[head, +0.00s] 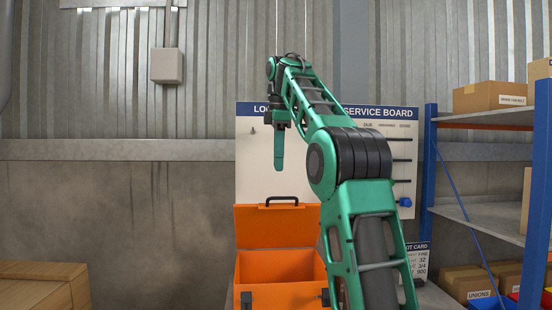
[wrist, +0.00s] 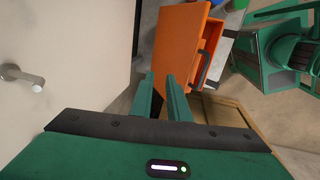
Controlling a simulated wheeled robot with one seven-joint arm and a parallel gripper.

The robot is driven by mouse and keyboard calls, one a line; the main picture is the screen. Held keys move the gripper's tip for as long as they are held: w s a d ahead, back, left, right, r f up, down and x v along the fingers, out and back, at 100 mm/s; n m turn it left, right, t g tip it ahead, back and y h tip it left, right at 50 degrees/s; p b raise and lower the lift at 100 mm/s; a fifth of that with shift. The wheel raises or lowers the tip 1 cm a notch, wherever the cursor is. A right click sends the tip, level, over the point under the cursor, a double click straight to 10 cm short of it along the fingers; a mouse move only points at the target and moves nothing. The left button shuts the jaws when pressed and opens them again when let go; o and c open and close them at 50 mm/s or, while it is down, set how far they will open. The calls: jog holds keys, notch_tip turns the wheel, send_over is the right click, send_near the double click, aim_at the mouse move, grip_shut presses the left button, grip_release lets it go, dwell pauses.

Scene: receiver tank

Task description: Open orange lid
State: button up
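The orange lid (head: 277,228) stands raised at the back of the orange box (head: 280,297), and the box's inside shows in front of it. A black handle (head: 282,200) sits on the lid's top edge. In the wrist view the lid (wrist: 178,48) shows beyond the fingers, with the handle (wrist: 203,70) to their right. My gripper (head: 279,168) points down above the lid and handle, apart from both. Its fingers (wrist: 162,78) stand apart with nothing between them.
A white service board (head: 255,180) stands behind the box. A blue-framed shelf (head: 430,165) with cartons is on the right. A wooden crate (head: 40,285) is at the lower left. My arm hides part of the board and the box's right side.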

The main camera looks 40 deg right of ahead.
aim_at(291, 210)
jog(key=shift+s+r, duration=0.15)
jog(key=shift+r, duration=0.75)
